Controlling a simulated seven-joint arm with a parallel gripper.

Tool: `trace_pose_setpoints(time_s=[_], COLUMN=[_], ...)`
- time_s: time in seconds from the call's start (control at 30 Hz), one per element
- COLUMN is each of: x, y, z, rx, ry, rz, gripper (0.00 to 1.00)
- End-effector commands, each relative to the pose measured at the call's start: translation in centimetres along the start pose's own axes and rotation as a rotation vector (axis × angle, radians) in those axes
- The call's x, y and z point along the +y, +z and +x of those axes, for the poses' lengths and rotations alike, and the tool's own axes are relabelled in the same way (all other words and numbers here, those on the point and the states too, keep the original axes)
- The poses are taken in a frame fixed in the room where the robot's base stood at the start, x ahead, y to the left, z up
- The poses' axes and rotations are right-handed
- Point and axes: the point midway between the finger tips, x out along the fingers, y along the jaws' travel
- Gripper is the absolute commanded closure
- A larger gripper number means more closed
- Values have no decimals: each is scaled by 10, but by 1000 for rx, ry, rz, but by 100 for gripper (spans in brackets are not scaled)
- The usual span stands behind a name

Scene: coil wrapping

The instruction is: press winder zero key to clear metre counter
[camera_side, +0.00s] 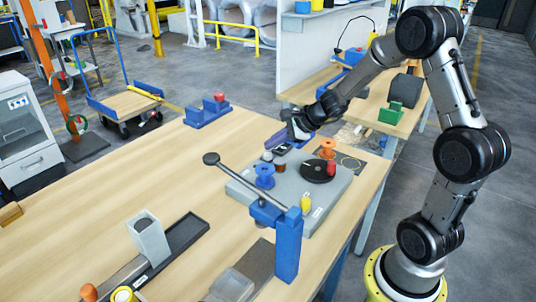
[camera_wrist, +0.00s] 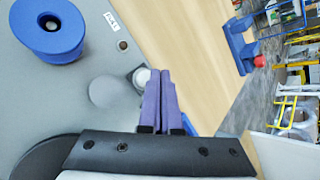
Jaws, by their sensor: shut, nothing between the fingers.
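The winder is a grey flat-topped unit (camera_side: 322,208) on the wooden table, and its grey top also fills the left of the wrist view (camera_wrist: 60,95). A white round cap (camera_wrist: 142,77) on a small dark square base looks like the zero key, but no lettering on it is readable. My gripper (camera_side: 270,146) is over the far left edge of the winder. Its purple fingers (camera_wrist: 160,72) are shut and empty, with their tips just right of the white cap. I cannot tell whether they touch it. A small white label (camera_wrist: 111,20) and a dark dot (camera_wrist: 122,45) lie nearby.
On the winder are a blue spool (camera_side: 264,181), a black disc (camera_side: 315,172) with a red knob (camera_side: 331,168), an orange spool (camera_side: 327,145) and a yellow knob (camera_side: 305,204). A blue post (camera_side: 288,245) with a lever stands in front.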

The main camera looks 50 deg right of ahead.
Motion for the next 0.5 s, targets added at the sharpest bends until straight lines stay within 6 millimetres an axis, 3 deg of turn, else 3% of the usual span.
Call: trace_pose_setpoints(time_s=[0.5], x=[3], y=[-3], z=[4], rx=[0], ry=[0], rz=[2], gripper=[100])
